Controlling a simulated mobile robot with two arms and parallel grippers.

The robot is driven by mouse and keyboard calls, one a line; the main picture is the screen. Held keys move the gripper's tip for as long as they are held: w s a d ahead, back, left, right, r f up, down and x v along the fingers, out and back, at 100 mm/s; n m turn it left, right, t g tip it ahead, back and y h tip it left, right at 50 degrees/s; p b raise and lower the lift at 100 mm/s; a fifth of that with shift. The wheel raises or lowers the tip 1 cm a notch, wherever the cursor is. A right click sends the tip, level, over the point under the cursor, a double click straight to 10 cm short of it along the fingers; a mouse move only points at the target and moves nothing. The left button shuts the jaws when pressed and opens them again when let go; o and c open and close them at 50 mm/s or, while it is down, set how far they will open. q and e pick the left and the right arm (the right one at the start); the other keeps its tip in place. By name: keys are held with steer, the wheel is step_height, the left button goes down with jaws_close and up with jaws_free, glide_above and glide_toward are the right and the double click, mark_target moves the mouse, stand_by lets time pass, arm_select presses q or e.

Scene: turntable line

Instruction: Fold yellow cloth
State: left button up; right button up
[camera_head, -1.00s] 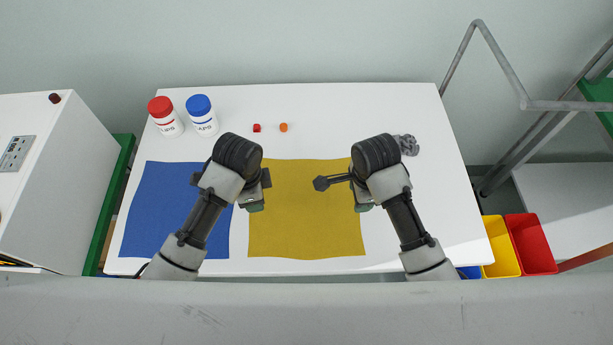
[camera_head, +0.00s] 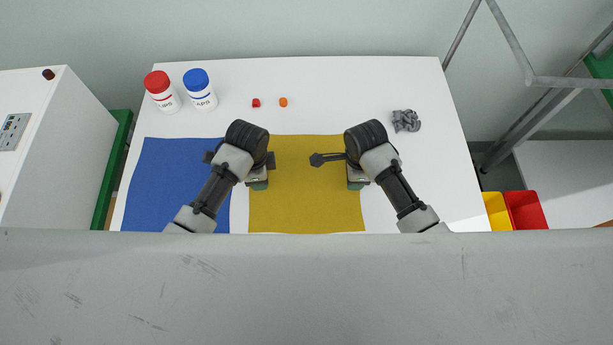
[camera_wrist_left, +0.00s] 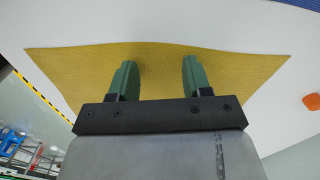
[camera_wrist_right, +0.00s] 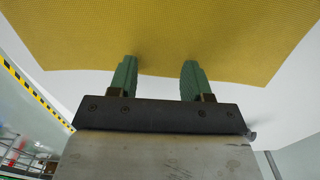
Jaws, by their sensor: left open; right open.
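The yellow cloth (camera_head: 305,205) lies flat and spread out on the white table in the head view. My left gripper (camera_head: 258,182) is over its left edge and my right gripper (camera_head: 357,181) is over its right edge. In the left wrist view, the green fingers (camera_wrist_left: 157,80) are apart with yellow cloth (camera_wrist_left: 155,58) behind them. In the right wrist view, the fingers (camera_wrist_right: 159,82) are also apart, near an edge of the cloth (camera_wrist_right: 160,35). Both grippers are open and empty. I cannot tell whether the fingertips touch the cloth.
A blue cloth (camera_head: 170,185) lies left of the yellow one. A red-capped bottle (camera_head: 162,92) and blue-capped bottle (camera_head: 200,90) stand at the back left. Small red (camera_head: 256,103) and orange (camera_head: 283,102) pieces and a grey crumpled lump (camera_head: 406,121) lie on the table (camera_head: 340,85).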

arm_select(q)
steer(key=shift+f, duration=0.25)
arm_select(e)
steer(key=shift+f, duration=0.3)
arm_select(q)
steer(key=shift+r, duration=0.15)
steer(key=shift+c, duration=0.6)
arm_select(e)
steer(key=shift+r, duration=0.15)
steer(key=shift+c, duration=0.6)
arm_select(q)
jaws_close()
arm_select(e)
jaws_close()
